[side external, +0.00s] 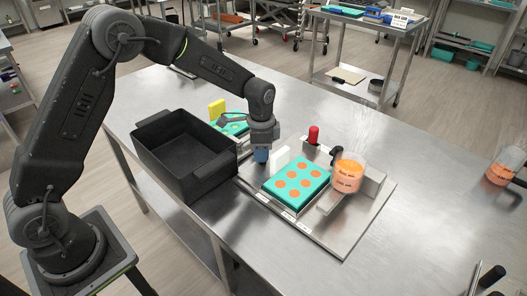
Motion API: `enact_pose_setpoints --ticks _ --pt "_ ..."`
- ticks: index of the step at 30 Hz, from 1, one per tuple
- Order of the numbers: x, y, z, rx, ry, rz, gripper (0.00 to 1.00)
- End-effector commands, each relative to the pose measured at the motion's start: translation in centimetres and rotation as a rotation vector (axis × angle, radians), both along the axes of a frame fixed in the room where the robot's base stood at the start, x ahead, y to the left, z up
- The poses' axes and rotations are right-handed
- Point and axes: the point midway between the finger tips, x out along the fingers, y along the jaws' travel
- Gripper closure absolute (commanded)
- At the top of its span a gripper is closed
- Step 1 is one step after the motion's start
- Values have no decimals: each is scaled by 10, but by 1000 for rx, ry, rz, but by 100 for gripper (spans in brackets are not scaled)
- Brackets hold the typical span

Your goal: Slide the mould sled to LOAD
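The mould sled carries a teal mould (313,192) with several round orange-filled cavities, on a steel base plate (345,238). A white upright block (280,158) stands at the mould's far left edge; I cannot tell if it is part of the sled. My gripper (262,156) points down just left of the white block, low over the plate. Its bluish fingertips are small and partly merged, so I cannot tell whether they are apart or touch the block. Small white labels (289,214) lie along the plate's front edge, too small to read.
A clear container of orange liquid (347,177) stands right of the mould, with a red knob (314,134) behind. A deep black bin (165,165) stands left. Another teal mould (233,128) and a yellow block (217,110) are behind my gripper.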

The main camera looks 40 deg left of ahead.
Motion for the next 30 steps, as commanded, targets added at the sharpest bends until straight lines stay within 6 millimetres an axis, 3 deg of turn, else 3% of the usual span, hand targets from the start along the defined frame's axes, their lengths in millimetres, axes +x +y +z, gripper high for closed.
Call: enact_pose_setpoints --ticks 5,16,30 --pt "0 -1 0 -1 -1 -1 51" --pt "0 -2 10 -1 -3 -1 51" --pt "0 -2 107 -1 -4 -1 51"
